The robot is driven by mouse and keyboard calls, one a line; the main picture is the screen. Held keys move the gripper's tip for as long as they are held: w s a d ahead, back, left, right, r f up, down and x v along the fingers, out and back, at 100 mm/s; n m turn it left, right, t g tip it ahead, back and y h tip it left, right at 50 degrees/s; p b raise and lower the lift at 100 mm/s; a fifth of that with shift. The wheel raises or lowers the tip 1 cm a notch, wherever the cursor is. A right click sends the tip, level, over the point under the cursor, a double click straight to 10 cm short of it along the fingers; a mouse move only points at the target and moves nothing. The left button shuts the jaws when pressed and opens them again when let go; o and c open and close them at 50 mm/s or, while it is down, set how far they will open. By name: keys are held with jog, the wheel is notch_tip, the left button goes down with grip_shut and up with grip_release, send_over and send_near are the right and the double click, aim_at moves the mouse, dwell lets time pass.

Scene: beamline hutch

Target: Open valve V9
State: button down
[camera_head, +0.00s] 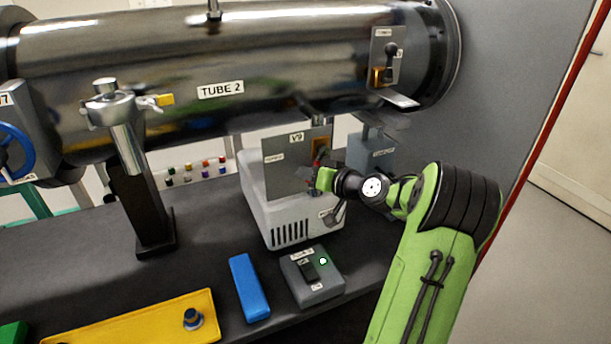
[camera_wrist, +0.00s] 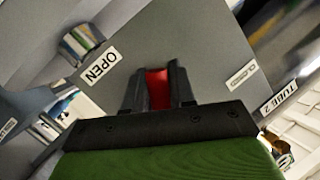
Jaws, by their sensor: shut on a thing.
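Valve V9 is a grey panel (camera_head: 284,165) with a V9 label, standing on a white vented box below the big tube. My gripper (camera_head: 318,179) is at the right part of this panel. In the wrist view its two dark fingers are shut on a red lever handle (camera_wrist: 157,88), which shows between them. An OPEN label (camera_wrist: 101,66) lies to the left of the fingers and a CLOSED label (camera_wrist: 241,75) to the right. The rest of the lever is hidden by the gripper, so its exact angle cannot be told.
The steel tube (camera_head: 150,62) marked TUBE 2 runs above, with another lever (camera_head: 391,55) at its right. A grey box with a green light (camera_head: 322,261), a blue block (camera_head: 249,287) and a yellow tray (camera_head: 140,325) lie in front. A metal post stands left.

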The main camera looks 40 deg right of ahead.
jog(key=shift+f, duration=0.1)
dwell(0.3)
jog(key=c, duration=1)
grip_release()
jog(key=shift+s, duration=0.1)
jog(key=shift+c, duration=0.2)
